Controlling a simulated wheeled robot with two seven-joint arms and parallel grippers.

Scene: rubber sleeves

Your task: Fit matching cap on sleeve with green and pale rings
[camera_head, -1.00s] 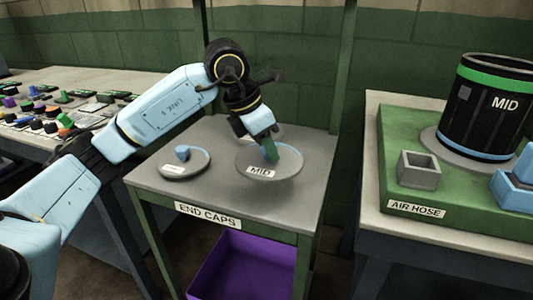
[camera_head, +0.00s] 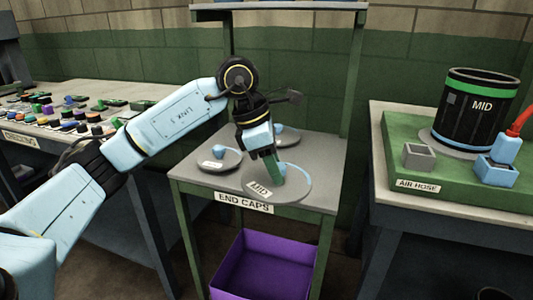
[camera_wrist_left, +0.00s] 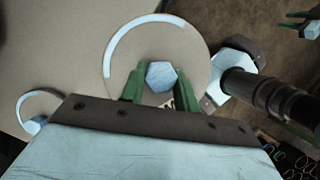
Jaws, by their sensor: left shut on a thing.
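The sleeve (camera_head: 470,118) is a black cylinder marked MID, with a green ring near its top. It stands upright with its top open, and its lower part is partly hidden. The grey MID cap (camera_head: 297,189) has a pale blue knob. My left gripper (camera_head: 277,172) is shut on that knob, at the front of the end-cap stand. In the left wrist view, the knob (camera_wrist_left: 161,76) sits between the green fingers, and the cap (camera_wrist_left: 125,57) carries a pale arc. A small right gripper (camera_wrist_left: 298,26) seems to show at the top right there; its jaws are unclear.
Two other caps, one front left (camera_head: 219,161) and one behind (camera_head: 290,137), lie on the END CAPS stand (camera_head: 197,176). A purple bin (camera_head: 262,268) stands below. The green AIR HOSE board (camera_head: 440,175) holds a grey square socket (camera_head: 418,157) and a blue fitting with red hose (camera_head: 498,165).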

